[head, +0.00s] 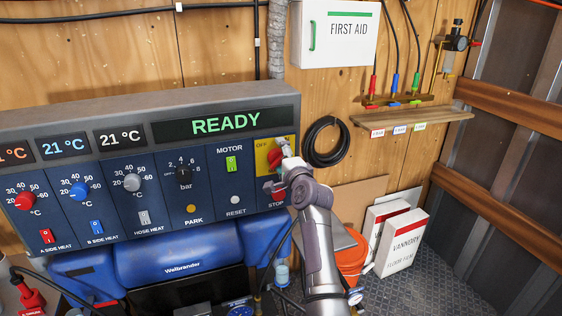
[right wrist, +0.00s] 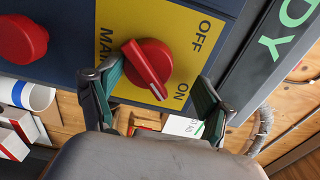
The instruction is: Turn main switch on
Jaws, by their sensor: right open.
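The main switch is a red knob (right wrist: 147,67) on a yellow plate (right wrist: 185,20) marked OFF, ON and MAIN in the right wrist view. A white line on the knob's bar points down-right, to the ON side and away from OFF. In the head view the yellow plate (head: 262,158) is at the panel's right end, with the knob largely hidden by my gripper. My right gripper (head: 277,170) is open at the switch. In the right wrist view its fingers (right wrist: 155,98) stand wide on either side of the knob, apparently without touching it. My left gripper is not in view.
A red stop button (right wrist: 22,40) sits close to the switch, labelled STOP. The panel's display (head: 226,122) reads READY in green. A first aid box (head: 335,50) and a coiled black hose (head: 325,142) are on the wooden wall. An orange bucket (head: 352,262) stands below right.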

